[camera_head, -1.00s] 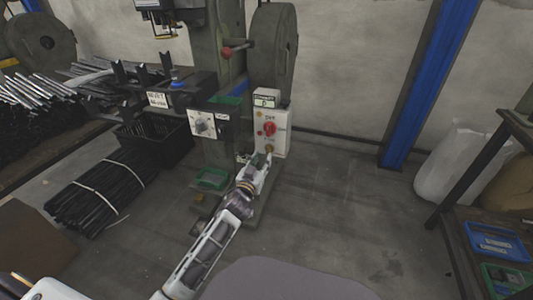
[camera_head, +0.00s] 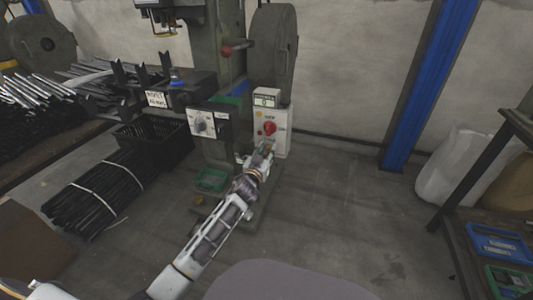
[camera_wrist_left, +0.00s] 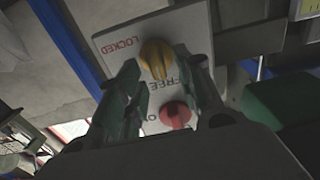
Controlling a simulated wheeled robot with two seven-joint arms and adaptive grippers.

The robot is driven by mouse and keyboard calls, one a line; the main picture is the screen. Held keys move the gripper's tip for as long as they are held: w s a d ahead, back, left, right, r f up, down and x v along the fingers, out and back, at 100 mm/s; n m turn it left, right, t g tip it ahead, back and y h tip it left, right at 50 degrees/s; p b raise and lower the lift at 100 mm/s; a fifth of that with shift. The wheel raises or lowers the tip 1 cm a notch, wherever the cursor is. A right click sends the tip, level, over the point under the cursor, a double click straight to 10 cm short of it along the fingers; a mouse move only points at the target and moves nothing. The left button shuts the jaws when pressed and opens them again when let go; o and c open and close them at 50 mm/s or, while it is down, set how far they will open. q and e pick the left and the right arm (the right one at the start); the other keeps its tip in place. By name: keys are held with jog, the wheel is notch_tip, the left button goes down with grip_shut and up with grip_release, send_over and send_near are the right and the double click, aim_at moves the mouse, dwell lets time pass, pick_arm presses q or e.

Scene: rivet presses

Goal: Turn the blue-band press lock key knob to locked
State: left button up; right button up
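The yellow lock key knob (camera_wrist_left: 157,57) sits on a pale panel in the left wrist view. LOCKED is printed to its left and FREE below it; its long grip runs along the LOCKED–FREE panel, roughly up and down in the picture, towards FREE. My left gripper (camera_head: 264,150) is at the lower part of the white control box (camera_head: 282,119) in the head view and hides the knob there. In the left wrist view its two fingers are apart, one on each side of the knob; contact cannot be told. My right gripper is not in view.
A red knob (camera_head: 269,128) is on the same box, close to the fingers; it also shows in the left wrist view (camera_wrist_left: 175,114). The press (camera_head: 229,50) stands behind left, with another dial box (camera_head: 202,122) beside it.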

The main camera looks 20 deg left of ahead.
pick_arm(q)
jog(key=shift+w, duration=0.1)
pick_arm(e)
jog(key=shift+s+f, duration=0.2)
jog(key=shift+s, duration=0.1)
pick_arm(q)
grip_shut()
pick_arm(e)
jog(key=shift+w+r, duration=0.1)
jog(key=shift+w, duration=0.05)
